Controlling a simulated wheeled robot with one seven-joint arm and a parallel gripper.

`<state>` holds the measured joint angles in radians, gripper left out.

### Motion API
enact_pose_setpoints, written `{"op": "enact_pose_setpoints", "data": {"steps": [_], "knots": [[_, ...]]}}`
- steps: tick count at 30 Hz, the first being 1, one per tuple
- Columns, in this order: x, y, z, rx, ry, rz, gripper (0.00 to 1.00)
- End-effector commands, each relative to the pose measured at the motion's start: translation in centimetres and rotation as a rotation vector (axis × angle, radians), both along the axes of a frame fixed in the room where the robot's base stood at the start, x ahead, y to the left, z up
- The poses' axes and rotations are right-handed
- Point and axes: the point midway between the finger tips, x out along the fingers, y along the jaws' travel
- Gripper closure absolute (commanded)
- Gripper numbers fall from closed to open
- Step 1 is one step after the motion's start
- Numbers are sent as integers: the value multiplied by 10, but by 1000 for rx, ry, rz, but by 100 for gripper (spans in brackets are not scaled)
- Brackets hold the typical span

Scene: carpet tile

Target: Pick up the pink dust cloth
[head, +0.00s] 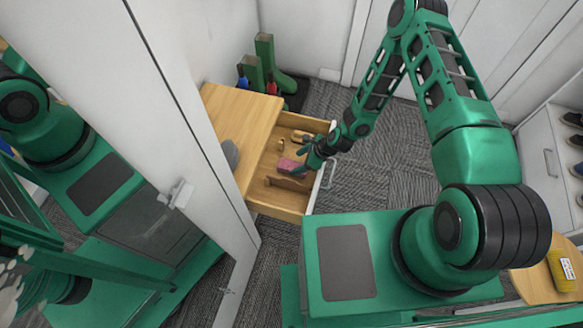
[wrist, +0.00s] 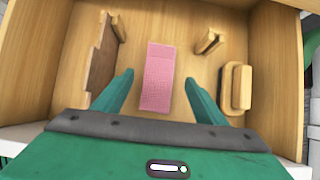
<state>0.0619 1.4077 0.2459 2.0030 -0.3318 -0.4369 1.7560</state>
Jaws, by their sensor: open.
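The pink dust cloth (head: 289,166) lies flat on the bottom of an open wooden drawer (head: 274,206). In the wrist view the cloth (wrist: 158,78) is a pink rectangle, longer than wide, near the middle of the drawer floor. My gripper (head: 301,160) reaches into the drawer over its front edge. In the wrist view the fingers of my gripper (wrist: 160,88) are apart, one on each side of the cloth, with nothing held. I cannot tell how high the fingertips are above the cloth.
In the wrist view, a dark brown wooden piece (wrist: 103,58) stands left of the cloth; a small wooden block (wrist: 208,42) and a wooden brush-like object (wrist: 236,88) lie right. Drawer walls enclose them. Green boots (head: 266,62) stand behind the cabinet, and a mirrored door (head: 130,150) is at left.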

Motion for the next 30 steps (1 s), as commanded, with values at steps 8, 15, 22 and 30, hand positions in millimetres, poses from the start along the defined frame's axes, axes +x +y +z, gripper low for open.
{"op": "enact_pose_setpoints", "data": {"steps": [8, 15, 22, 30], "knots": [[6, 17, -33, 0, 1, 3, 34], [8, 23, -42, 0, 0, 1, 34], [8, 22, -42, 0, 0, 1, 56], [9, 22, -42, 0, 0, 1, 78]]}}
